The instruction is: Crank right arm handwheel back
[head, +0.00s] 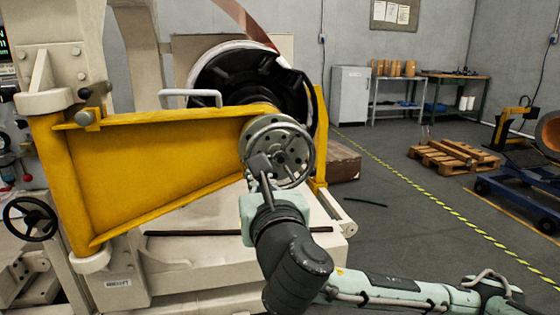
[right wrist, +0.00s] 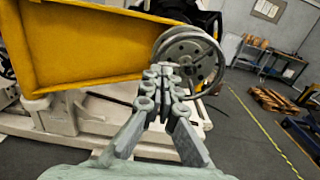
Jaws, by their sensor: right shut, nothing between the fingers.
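The handwheel (head: 292,150) is a grey metal wheel with holes in its hub, at the right end of the yellow arm (head: 160,160). It also shows in the right wrist view (right wrist: 194,48), just beyond the fingertips. My right gripper (head: 260,163) is shut and empty, its fingers pointing at the wheel's lower left part. In the right wrist view the closed fingertips (right wrist: 163,72) overlap the wheel's left side; I cannot tell whether they touch it. The gripper hides part of the wheel's rim. My left gripper is not in view.
A black roll (head: 225,75) with copper foil (head: 245,22) sits behind the yellow arm. A smaller black handwheel (head: 30,219) is at the far left. A wooden pallet (head: 455,158) and a blue cart (head: 515,195) stand to the right. The floor around the yellow-striped line is mostly free.

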